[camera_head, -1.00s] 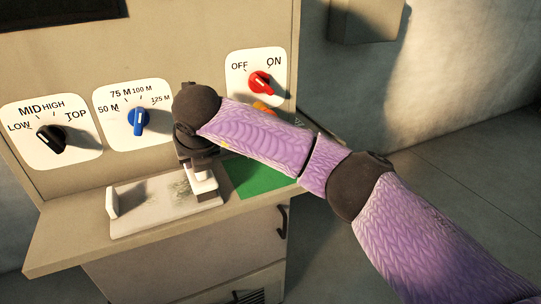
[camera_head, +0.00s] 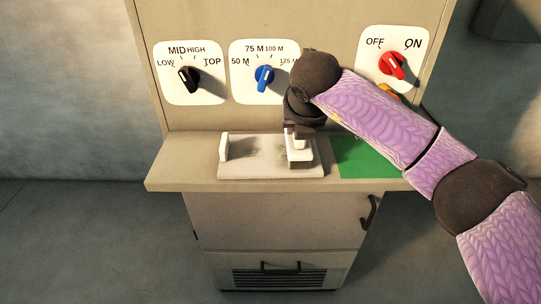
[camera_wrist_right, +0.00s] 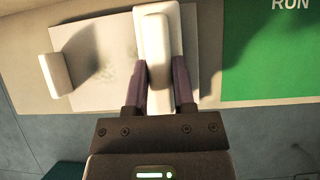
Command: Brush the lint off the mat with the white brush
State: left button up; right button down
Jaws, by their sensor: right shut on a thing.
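My right gripper (camera_head: 300,133) is shut on the white brush (camera_head: 299,155), which stands over the right part of the mat. In the right wrist view, the brush (camera_wrist_right: 155,38) sits between both fingers. Whether its underside touches the mat is hidden. A grey smudged patch of lint (camera_head: 260,147) shows left of the brush, partly mixed with shadow. My left gripper is not in view.
A white upright block (camera_head: 224,147) stands at the mat's left end. A green panel (camera_head: 365,158) lies right of the mat. Black (camera_head: 188,78), blue (camera_head: 264,76) and red (camera_head: 393,66) knobs stand on the panel behind. The ledge's front edge (camera_head: 280,186) is close.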

jog(key=shift+a+r, duration=0.1)
jog(key=shift+a, duration=1.8)
jog(key=shift+s+a+f+b, duration=0.1)
jog(key=shift+a+b, duration=0.15)
jog(key=shift+a, duration=1.2)
jog(key=shift+s+a+f+b, duration=0.1)
jog(key=shift+a+b, duration=0.1)
jog(key=shift+a, duration=1.2)
jog(key=shift+w+d+r, duration=0.1)
jog(key=shift+d, duration=2.8)
jog(key=shift+w+d, duration=0.15)
jog(key=shift+d, duration=2.8)
jog(key=shift+r, duration=0.15)
notch_tip(320, 180, up, 5)
jog(key=p, duration=0.3)
jog(key=shift+p, duration=0.4)
